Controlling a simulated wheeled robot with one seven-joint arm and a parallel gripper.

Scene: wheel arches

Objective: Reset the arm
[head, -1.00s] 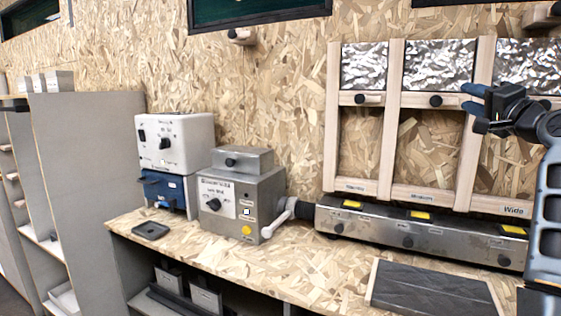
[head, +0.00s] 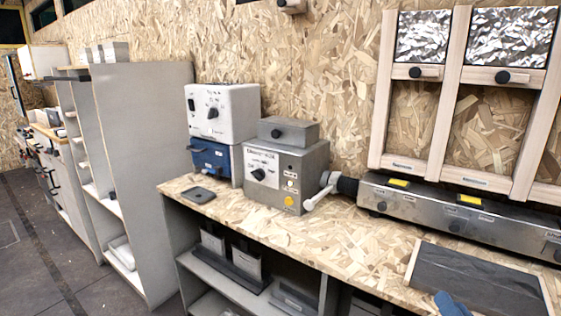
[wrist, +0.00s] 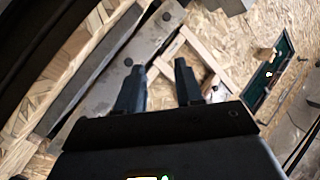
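In the wrist view my gripper (wrist: 160,80) shows two dark fingers standing apart with nothing between them. It looks open and empty. In the head view only a small blue piece, probably of my gripper (head: 452,304), shows at the bottom right, in front of the dark slab; the rest of my arm is out of that view. Past the fingers, the tilted wrist view shows the metal rail with black knobs (wrist: 125,75), wooden framing (wrist: 205,55) and chipboard. No contact with any of these shows.
The chipboard bench holds a white box (head: 222,108) on a blue unit (head: 212,157), a grey machine (head: 285,175) with a white lever, and a dark slab (head: 475,280). A long metal rail (head: 455,212) runs below wooden frames. Grey shelving (head: 145,150) stands left; floor is open at far left.

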